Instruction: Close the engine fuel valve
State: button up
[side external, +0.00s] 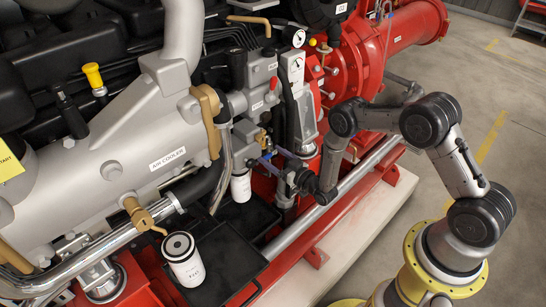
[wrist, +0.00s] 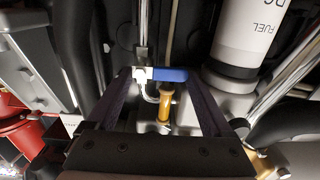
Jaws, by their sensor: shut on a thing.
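The engine fuel valve shows in the wrist view as a blue lever (wrist: 170,74) lying crosswise, with a silver fitting (wrist: 141,75) at its left end. A brass-coloured part (wrist: 164,105) stands just below the lever in that picture. My gripper (wrist: 160,77) has its two dark fingers on either side of the lever, shut on it. In the side external view my gripper (side external: 277,156) reaches in from the right to the small blue lever (side external: 267,156) beside the engine block. The exact finger contact is hard to see there.
A white filter marked FUEL (wrist: 247,32) stands close to the right finger. Another white filter (side external: 183,260) stands at the front by a black tray (side external: 228,262). Pipes and hoses crowd the valve. A silver rail (side external: 330,205) runs below my arm. Open floor lies right.

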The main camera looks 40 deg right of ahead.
jog(key=o, duration=1.1)
jog(key=shift+o, duration=0.2)
jog(key=shift+s, duration=0.1)
jog(key=s, duration=1.3)
jog(key=shift+s, duration=0.35)
